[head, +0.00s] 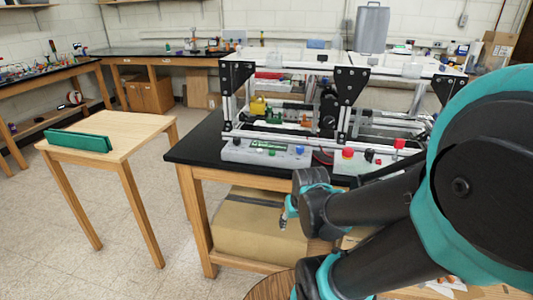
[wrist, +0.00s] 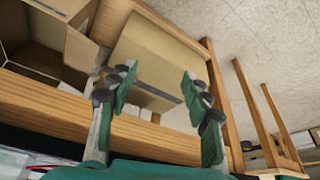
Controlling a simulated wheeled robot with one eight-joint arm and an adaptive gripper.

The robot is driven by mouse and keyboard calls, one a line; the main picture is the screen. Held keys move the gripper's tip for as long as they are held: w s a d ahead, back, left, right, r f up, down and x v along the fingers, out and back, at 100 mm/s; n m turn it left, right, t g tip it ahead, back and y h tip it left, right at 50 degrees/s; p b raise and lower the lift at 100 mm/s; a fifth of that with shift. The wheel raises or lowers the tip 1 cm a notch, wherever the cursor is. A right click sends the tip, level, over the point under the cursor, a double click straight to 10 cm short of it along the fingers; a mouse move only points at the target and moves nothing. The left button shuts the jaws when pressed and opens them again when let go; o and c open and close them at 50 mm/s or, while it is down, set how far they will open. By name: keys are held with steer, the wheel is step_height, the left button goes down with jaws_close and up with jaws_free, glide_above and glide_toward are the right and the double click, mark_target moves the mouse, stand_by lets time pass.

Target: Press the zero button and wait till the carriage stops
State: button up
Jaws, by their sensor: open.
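The extrusion frame (head: 343,85) stands on the black-topped bench (head: 200,145). A grey panel (head: 235,152) at its front left has a green strip (head: 268,145), a blue button (head: 300,149) and other small controls. A panel to the right has a red button (head: 347,153) and another red knob (head: 398,143). No label is readable, so I cannot tell which is the zero button. I cannot single out the carriage among the parts inside the frame. My gripper (head: 285,213) is in front of the bench edge, below the panels. In the wrist view my gripper (wrist: 158,78) is open and empty.
Cardboard boxes (wrist: 165,55) lie under the bench, beyond the fingers in the wrist view. A small wooden table (head: 130,130) with a green block (head: 80,141) stands at left. The floor (head: 110,205) around it is clear. My arm covers the bench's right side.

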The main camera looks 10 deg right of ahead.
mark_target(278, 162)
steer(key=shift+w, duration=0.1)
steer(key=shift+c, duration=1)
steer(key=w+r, duration=0.1)
steer(key=w, duration=0.1)
steer(key=w+r+n, duration=0.1)
steer(key=r, duration=0.1)
steer(key=w+r+n, duration=0.1)
steer(key=w, duration=0.1)
steer(key=shift+w+a+r+g, duration=0.3)
steer(key=shift+a, duration=0.05)
steer(key=c, duration=0.7)
steer(key=w+r+n, duration=0.1)
steer(key=w+r, duration=0.2)
steer(key=w+a+r+n, duration=0.1)
steer(key=w+r, duration=0.2)
steer(key=w+r+n+g, duration=0.1)
steer(key=w+r+n, duration=0.1)
steer(key=w, duration=0.1)
steer(key=shift+a+r, duration=0.35)
steer(key=shift+r, duration=0.05)
jaws_close()
steer(key=w+a+r+n+g, duration=0.2)
steer(key=w+a+r+n, duration=0.2)
steer(key=w+r+n, duration=0.3)
steer(key=w+r, duration=0.4)
steer(key=r, duration=0.5)
steer(key=shift+a+n+g, duration=0.15)
steer(key=shift+n+g, duration=0.15)
